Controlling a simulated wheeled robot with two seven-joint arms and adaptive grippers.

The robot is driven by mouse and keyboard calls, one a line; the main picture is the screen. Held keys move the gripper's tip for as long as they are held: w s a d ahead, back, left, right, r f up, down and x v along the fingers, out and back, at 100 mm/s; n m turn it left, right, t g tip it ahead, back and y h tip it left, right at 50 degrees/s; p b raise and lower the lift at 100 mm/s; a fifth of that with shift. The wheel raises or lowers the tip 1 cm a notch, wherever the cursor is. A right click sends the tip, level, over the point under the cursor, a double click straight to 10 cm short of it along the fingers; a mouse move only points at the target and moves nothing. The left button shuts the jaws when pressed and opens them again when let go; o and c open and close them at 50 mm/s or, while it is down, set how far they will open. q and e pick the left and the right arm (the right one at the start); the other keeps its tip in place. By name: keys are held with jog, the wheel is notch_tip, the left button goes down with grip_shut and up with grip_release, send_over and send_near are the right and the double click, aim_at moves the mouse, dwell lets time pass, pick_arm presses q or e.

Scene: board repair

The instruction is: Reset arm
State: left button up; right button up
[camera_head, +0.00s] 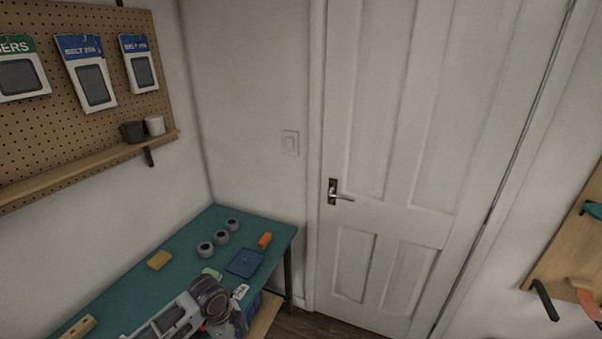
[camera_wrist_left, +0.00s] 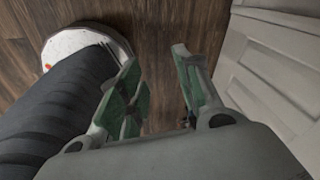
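My left gripper (camera_wrist_left: 158,62) shows in the left wrist view. Its two green-padded fingers are apart with nothing between them. It hangs over the dark wood floor (camera_wrist_left: 165,20), with a white panelled surface (camera_wrist_left: 265,75) to its right. I do not see either gripper in the head view. My right gripper is in neither view.
The green-topped bench (camera_head: 125,295) holds grey rolls (camera_head: 221,237), a yellow block (camera_head: 159,260), a blue dustpan-like item (camera_head: 245,262) and a grey machine (camera_head: 170,322). A pegboard (camera_head: 110,30) and shelf (camera_head: 90,170) hang above. A closed white door (camera_head: 395,190) stands right.

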pick_arm(q)
jog(key=s+d+r+n+t+h, duration=0.1)
jog(key=s+d+n, duration=0.3)
jog(key=s+n, duration=0.1)
jog(key=s+a+r+n+t+y, duration=0.15)
jog(key=s+a+r+n, duration=0.25)
jog(key=s+a+n, duration=0.65)
notch_tip(320, 180, down, 35)
jog(key=s+d+n+g+b, duration=0.1)
jog(key=s+d+g, duration=0.1)
jog(key=d, duration=0.1)
jog(key=s+a+f+b, duration=0.1)
jog(key=s+a+f, duration=0.1)
jog(key=s+f, duration=0.8)
jog(key=s+a+f, duration=0.2)
jog(key=s+f, duration=0.8)
jog(key=s, duration=0.2)
jog(key=shift+a+f+g+y+b, duration=0.2)
jog(key=shift+f+g+y+b, duration=0.15)
jog(key=shift+y, duration=0.1)
jog(key=shift+s, duration=0.1)
